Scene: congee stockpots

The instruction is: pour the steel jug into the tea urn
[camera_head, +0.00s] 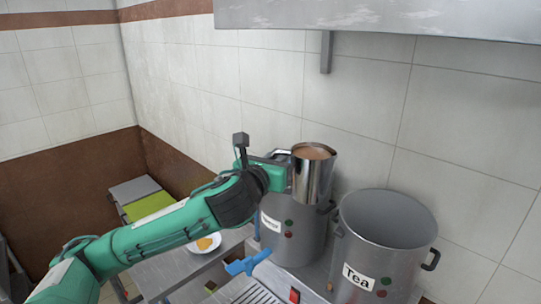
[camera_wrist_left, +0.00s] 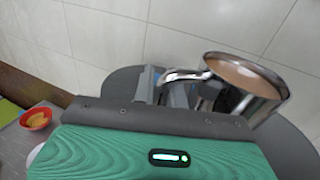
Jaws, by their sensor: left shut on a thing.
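The steel jug (camera_head: 314,174) is shiny and full of a light brown liquid. My left gripper (camera_head: 285,163) is shut on the jug's handle and holds it up over the other urn, left of the tea urn. In the left wrist view the jug (camera_wrist_left: 243,88) shows beyond my gripper (camera_wrist_left: 172,88), its handle between the fingers. The jug looks upright or nearly so in the head view. The tea urn (camera_head: 400,240) is a large grey pot with a "Tea" label, open at the top, to the right of the jug. Its inside looks grey; no liquid is clear. My right gripper is not in view.
A second labelled urn (camera_head: 290,233) stands left of the tea urn, partly hidden by the jug and my arm. A blue object (camera_head: 246,264) lies in front of it. A metal hood (camera_head: 400,18) hangs above. A plate with food (camera_head: 205,244) sits on the left counter.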

